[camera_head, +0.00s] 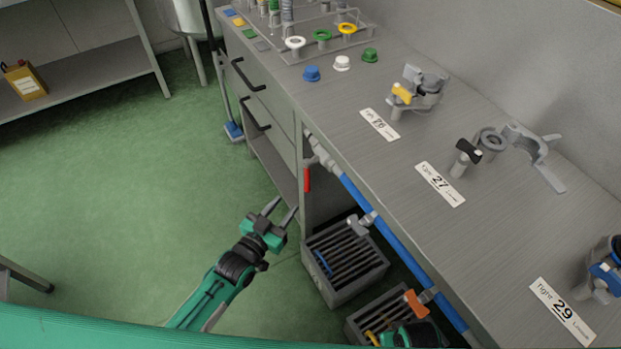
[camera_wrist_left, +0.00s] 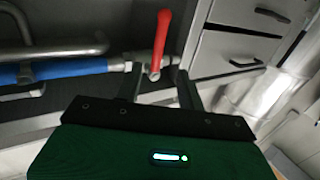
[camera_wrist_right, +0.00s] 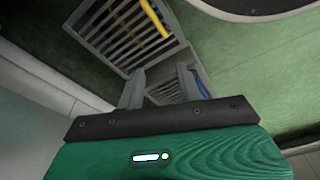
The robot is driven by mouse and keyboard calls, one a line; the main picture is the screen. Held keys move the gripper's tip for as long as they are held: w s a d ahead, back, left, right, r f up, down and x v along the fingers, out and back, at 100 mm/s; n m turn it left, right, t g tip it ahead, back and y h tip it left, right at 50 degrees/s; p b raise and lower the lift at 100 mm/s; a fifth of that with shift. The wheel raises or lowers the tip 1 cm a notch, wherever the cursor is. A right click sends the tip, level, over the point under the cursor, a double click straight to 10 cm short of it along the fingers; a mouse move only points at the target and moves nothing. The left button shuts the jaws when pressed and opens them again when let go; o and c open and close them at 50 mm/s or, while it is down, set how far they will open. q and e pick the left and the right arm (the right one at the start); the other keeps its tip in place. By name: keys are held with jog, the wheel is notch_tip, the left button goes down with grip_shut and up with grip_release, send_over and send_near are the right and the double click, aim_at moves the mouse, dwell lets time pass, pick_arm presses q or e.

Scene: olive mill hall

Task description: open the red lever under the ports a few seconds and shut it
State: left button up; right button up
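The red lever (camera_head: 307,179) hangs down from the pipe fitting under the bench's front edge, below the drawer end. In the left wrist view the red lever (camera_wrist_left: 160,42) appears between the lines of my left gripper's fingers. My left gripper (camera_head: 283,208) is open and empty, its fingers pointing toward the lever from lower left. I see no contact between them. In the left wrist view both fingers (camera_wrist_left: 160,84) are apart. My right gripper (camera_wrist_right: 161,86) is open and empty, over slatted crates; in the head view only part of my right arm shows at the bottom.
A blue pipe (camera_head: 385,226) runs along the bench front with a grey lever (camera_head: 360,225) and an orange lever (camera_head: 416,302). Grey slatted crates (camera_head: 344,292) stand beneath. Drawer handles (camera_head: 247,76) stick out at the left. Green floor (camera_head: 130,190) left of the bench is clear.

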aim_at(306, 179)
pick_arm(q)
jog(key=x, duration=1.3)
jog(key=shift+w+d+r, duration=0.1)
jog(key=shift+d+r, duration=0.05)
jog(key=shift+r, duration=0.2)
jog(key=shift+w+d, duration=0.15)
jog(key=shift+w, duration=0.1)
pick_arm(e)
jog(key=shift+w+r, duration=0.25)
jog(key=shift+r, duration=0.65)
jog(key=shift+a, duration=0.1)
pick_arm(q)
grip_shut()
pick_arm(e)
jog(key=shift+s+f, duration=0.1)
jog(key=shift+s, duration=0.05)
